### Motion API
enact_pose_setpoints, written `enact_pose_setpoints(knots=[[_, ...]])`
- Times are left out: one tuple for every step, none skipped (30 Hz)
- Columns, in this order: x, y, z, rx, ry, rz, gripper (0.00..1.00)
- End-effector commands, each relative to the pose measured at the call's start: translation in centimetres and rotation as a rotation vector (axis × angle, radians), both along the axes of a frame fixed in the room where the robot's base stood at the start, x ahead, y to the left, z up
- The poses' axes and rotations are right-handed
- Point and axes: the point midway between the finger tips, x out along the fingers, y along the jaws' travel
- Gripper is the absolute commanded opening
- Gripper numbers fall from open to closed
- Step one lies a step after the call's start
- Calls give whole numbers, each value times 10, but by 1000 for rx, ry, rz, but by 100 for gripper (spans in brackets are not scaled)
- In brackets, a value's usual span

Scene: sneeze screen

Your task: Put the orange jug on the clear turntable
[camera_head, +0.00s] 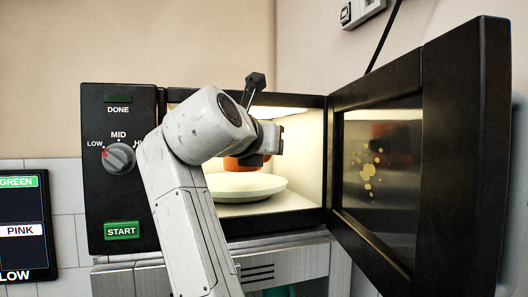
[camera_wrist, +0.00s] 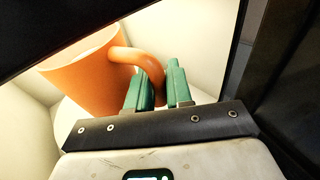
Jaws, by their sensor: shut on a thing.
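The orange jug (camera_head: 232,164) is inside the open microwave, mostly hidden behind my arm in the head view. In the wrist view the jug (camera_wrist: 88,78) looks tilted, with its handle toward my gripper. My gripper (camera_wrist: 160,82) has its green fingers shut on the jug's handle, one on each side. The round pale turntable (camera_head: 250,187) lies on the microwave floor below the jug. In the wrist view a pale part of it (camera_wrist: 68,113) shows under the jug. I cannot tell whether the jug's base touches the turntable.
The microwave (camera_head: 119,190) has a dial and START button on its left panel. Its door (camera_head: 462,150) stands open to the right, close beside my gripper in the wrist view. The turntable's front and right parts are bare. A screen (camera_head: 25,230) stands at far left.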

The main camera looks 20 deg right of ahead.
Motion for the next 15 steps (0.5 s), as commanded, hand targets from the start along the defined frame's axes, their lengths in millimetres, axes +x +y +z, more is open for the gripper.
enact_pose_setpoints(knots=[[10,0,5,-2,0,-1,0],[14,0,5,-1,-1,-1,0],[20,0,5,-1,-1,-1,0],[23,0,4,-1,-1,-1,0],[26,0,3,-1,-2,-1,0],[29,0,3,0,-4,0,0],[31,0,3,0,-4,0,0],[32,0,2,-1,-4,1,0],[33,0,1,0,-4,1,0],[33,0,-1,0,-4,1,0],[34,0,-3,0,-2,1,0],[33,0,-7,1,-2,2,0],[33,0,-11,1,-2,2,0],[33,0,-15,1,-2,2,0],[33,1,-20,0,-2,2,0]])
